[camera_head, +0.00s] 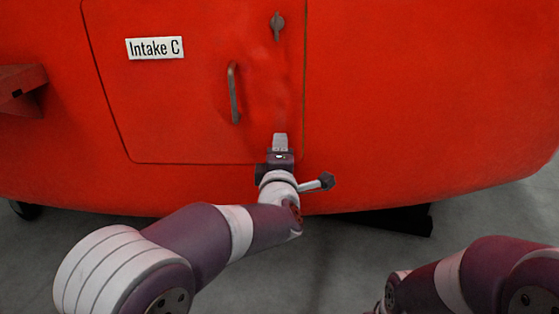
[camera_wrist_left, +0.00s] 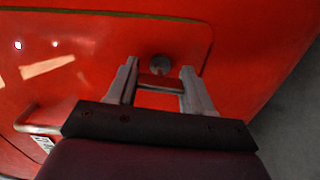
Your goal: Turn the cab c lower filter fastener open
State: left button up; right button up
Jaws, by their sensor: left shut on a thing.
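The red hatch door (camera_head: 190,100) carries an "Intake C" label (camera_head: 154,48). The lower filter fastener (camera_wrist_left: 160,63) shows in the left wrist view as a dark round piece near the door's edge; in the head view it is hidden behind my left gripper. My left gripper (camera_head: 280,138) is at the door's lower right corner, fingers pointing at the panel. In the wrist view its two fingers (camera_wrist_left: 159,68) stand apart on either side of the fastener, shut on it. The fastener's exact turn angle is hard to tell. My right gripper is out of view.
The upper fastener (camera_head: 277,26) sits near the door's upper right, its handle upright. A grey door handle (camera_head: 234,93) stands out left of my left gripper. A red bracket (camera_head: 20,90) juts out at the far left. The floor (camera_head: 350,270) below is clear.

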pick_arm(q)
jog(key=shift+n, duration=0.4)
jog(key=o, duration=1)
jog(key=shift+o, duration=0.2)
jog(key=shift+s, duration=0.4)
jog(key=s+p, duration=0.4)
jog(key=s, duration=0.8)
